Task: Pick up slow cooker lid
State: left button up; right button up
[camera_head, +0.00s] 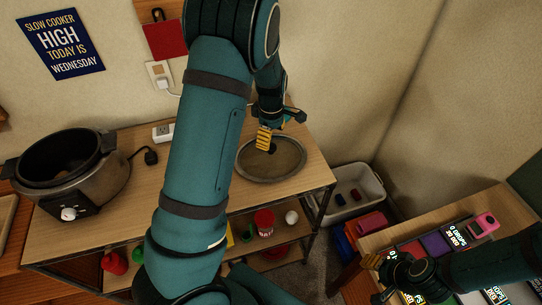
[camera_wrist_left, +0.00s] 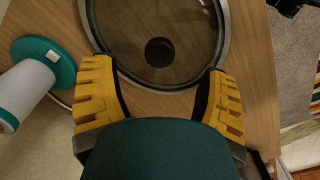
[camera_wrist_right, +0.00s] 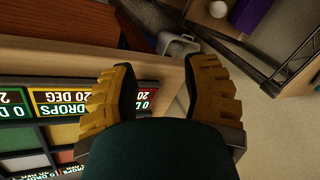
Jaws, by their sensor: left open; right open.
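The slow cooker lid (camera_head: 262,168) lies flat on the wooden table, a round glass disc with a metal rim. In the left wrist view the lid (camera_wrist_left: 207,65) fills the top middle, with its dark round knob (camera_wrist_left: 160,51) near the centre. My left gripper (camera_head: 266,138) is above the lid, open and empty; in its wrist view the fingers (camera_wrist_left: 160,92) stand on either side, below the knob. The slow cooker (camera_head: 100,190) stands uncovered at the table's left. My right gripper (camera_head: 375,276) is open and empty by the right table; its fingers show in its wrist view (camera_wrist_right: 172,90).
A white bin (camera_head: 372,205) stands on the floor right of the table. A shelf below holds a red can (camera_head: 264,220) and other items. The right table carries lettered panels (camera_head: 459,235) and a pink device (camera_head: 484,224). A sign (camera_head: 60,43) hangs on the wall.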

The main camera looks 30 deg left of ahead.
aim_at(271, 146)
pick_arm(q)
notch_tip(271, 146, down, 5)
jog(key=shift+f, duration=0.1)
grip_shut()
dwell(0.3)
